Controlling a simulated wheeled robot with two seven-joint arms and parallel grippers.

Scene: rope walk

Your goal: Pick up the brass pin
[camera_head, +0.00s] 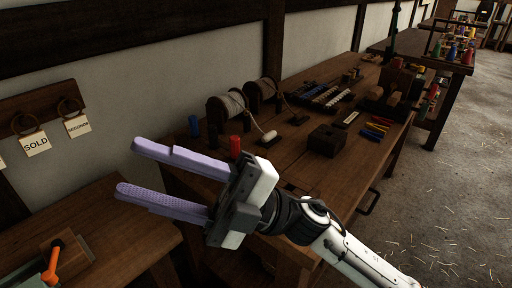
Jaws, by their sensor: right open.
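My right gripper (128,168) reaches in from the lower right with its two purple fingers pointing left. The fingers are spread apart with nothing between them. It hangs in the air over the gap between the wooden workbench (345,180) and a lower bench at the left. I cannot make out a brass pin; it may be hidden or too small to tell. My left gripper is not in view.
An orange-handled tool (52,262) is at lower left. The straw-strewn floor (450,190) at right is open.

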